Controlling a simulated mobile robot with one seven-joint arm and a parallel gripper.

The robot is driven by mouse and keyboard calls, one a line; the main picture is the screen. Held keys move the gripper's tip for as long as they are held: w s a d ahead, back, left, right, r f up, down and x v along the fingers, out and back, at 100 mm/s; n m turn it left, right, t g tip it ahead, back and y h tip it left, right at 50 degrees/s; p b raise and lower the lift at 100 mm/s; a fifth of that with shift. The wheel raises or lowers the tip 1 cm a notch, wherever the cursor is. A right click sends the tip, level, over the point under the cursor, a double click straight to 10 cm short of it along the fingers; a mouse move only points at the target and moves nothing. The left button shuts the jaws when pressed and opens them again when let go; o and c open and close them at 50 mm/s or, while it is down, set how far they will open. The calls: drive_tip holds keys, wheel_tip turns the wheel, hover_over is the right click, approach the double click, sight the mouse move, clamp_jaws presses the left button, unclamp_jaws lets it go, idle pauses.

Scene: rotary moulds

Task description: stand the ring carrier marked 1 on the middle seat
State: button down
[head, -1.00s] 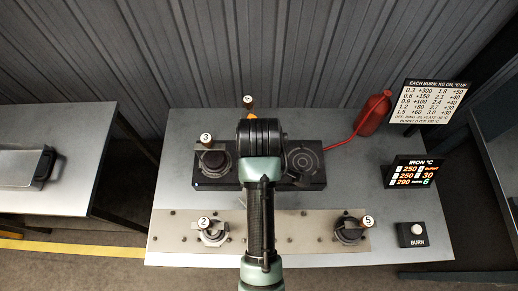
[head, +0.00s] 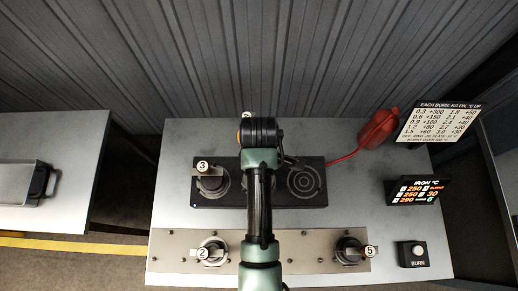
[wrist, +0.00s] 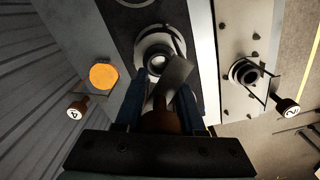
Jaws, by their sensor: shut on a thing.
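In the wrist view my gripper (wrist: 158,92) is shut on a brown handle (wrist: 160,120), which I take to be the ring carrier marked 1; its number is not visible. A pale round seat with a bright round centre (wrist: 158,64) lies in front of the fingers on the dark plate; it appears to be the middle seat. A grey flat piece (wrist: 180,72) partly covers it. I cannot tell whether the carrier touches the seat. In the head view my arm hides the gripper, the held carrier and most of the middle seat.
Carrier 3 (head: 210,182) stands on the dark plate's (head: 232,203) left seat; the right seat (head: 304,180) is empty. Carriers 2 (head: 213,249) and 5 (head: 349,248) stand on the pale front plate (head: 310,240). Behind are an orange disc (wrist: 103,76) and tag 4 (wrist: 75,114).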

drive_tip(key=shift+f+p, duration=0.3)
drive_tip(key=shift+f, duration=1.7)
drive_tip(key=shift+f, duration=0.1)
drive_tip(key=c, duration=0.5)
unclamp_jaws()
